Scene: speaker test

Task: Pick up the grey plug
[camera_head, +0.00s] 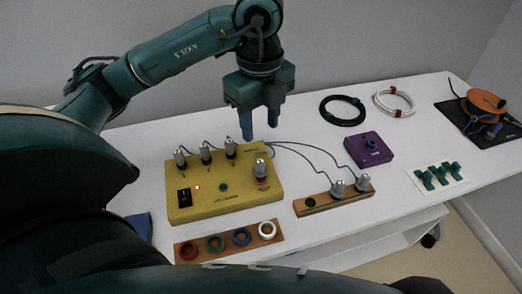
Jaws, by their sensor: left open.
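Several grey plugs show. Three stand in a row along the back of the yellow box (218,207), one of them the plug (230,147) nearest my gripper. A fourth grey plug (261,170) stands at the box's right side. Two more, a left one (338,189) and a right one (363,182), stand on a wooden block (315,208) with dark cables running to them. Which one the task means cannot be told. My left gripper (260,126) is open and empty, pointing down above the table behind the box's right part. My right gripper is not in view.
A wooden strip (190,251) with coloured rings lies in front of the box. A purple box (369,150), black cable coil (342,111), white coil (395,102), green pieces on a white card (437,176) and orange reel (486,101) stand right on the white table (400,205).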

